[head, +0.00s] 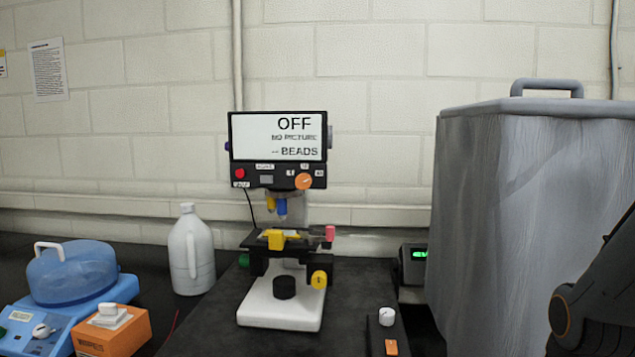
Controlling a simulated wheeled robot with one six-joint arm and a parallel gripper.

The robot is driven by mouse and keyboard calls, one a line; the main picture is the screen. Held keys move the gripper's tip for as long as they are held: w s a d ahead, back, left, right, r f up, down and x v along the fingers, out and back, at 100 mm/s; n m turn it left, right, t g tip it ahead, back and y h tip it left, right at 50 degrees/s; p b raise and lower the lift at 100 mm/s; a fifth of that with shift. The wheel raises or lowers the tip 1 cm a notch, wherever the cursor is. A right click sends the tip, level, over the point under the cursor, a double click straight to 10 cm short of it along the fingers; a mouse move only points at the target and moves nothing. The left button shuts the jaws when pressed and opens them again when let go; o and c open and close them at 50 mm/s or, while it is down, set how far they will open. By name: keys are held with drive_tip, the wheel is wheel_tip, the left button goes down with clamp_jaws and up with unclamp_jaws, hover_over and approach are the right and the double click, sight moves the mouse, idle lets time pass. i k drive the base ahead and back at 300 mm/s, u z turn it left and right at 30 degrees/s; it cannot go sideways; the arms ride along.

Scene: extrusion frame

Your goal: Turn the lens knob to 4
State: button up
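The microscope (278,150) stands on a dark mat, with a screen at its top reading "OFF", "NO PICTURE" and "BEADS". A round orange knob (304,181), which looks like the lens knob, sits at the lower right of the panel under the screen. Small white labels surround it at its upper left, top and upper right; they are too small to read surely. I cannot tell which label the knob points to. Blue and yellow lenses (281,206) hang below the panel. Part of my arm shows at the right edge, apart from the microscope; my gripper is out of view.
A red button (239,173) sits left on the panel. Yellow knobs and a pink piece (330,233) are on the stage. A white jug (191,250), blue domed device (72,272) and orange box (112,330) stand left. A large grey covered box (530,220) stands right.

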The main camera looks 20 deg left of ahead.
sight(303, 181)
drive_tip(key=k, duration=0.7)
drive_tip(key=u, duration=0.95)
drive_tip(key=i, duration=0.5)
